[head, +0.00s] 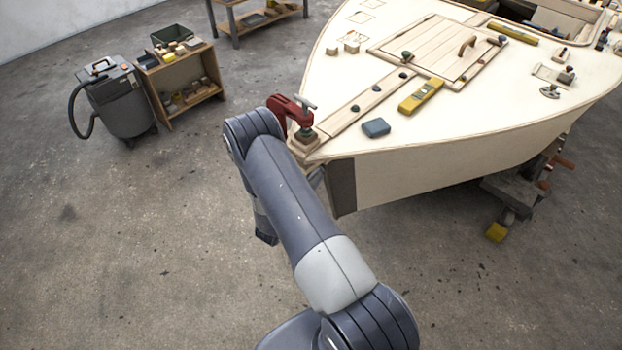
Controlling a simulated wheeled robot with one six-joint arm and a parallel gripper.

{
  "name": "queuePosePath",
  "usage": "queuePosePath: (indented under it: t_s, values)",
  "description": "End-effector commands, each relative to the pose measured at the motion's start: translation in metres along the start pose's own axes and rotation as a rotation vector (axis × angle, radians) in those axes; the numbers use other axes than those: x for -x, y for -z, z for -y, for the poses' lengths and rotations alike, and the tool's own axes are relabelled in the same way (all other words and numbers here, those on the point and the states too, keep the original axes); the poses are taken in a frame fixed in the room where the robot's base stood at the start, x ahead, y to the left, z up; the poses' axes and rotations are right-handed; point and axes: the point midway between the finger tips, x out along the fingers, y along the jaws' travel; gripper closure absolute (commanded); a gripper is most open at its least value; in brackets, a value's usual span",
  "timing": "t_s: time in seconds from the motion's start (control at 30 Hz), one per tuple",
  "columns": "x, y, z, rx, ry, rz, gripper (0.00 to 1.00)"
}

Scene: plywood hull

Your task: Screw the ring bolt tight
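I cannot make out the ring bolt in the head view. The plywood hull (450,165) has its bow end close to my arm, with a dark grey stem face (341,187) below the deck tip. My arm bends at its elbow beside the bow and folds down behind its own upper link. A small dark part of my arm shows low on the left of that link. My gripper's fingers are hidden behind the arm, so I see neither what is between them nor how far they are from the stem.
A red clamp (284,108) stands on the bow tip, close to my elbow. A yellow level (421,95) and a blue-grey block (376,128) lie on the deck. A grey vacuum (117,98) and a wooden shelf (180,85) stand at the left. The floor left of my arm is clear.

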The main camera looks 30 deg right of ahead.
Motion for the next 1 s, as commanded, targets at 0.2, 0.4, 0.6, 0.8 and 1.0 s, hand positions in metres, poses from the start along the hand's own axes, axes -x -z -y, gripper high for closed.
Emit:
queuePosePath:
  t_s: [0.2,0.4,0.6,0.8,1.0]
  values:
    - [0.0,0.0,0.0,0.0,0.001,-0.001,0.91]
    - [0.0,0.001,0.001,0.001,0.002,-0.002,1.0]
    - [0.0,0.002,0.001,-0.006,0.0,-0.001,1.0]
    - [0.0,0.006,0.002,-0.062,-0.012,0.011,1.0]
    - [0.0,0.013,0.005,-0.187,-0.042,0.038,1.0]
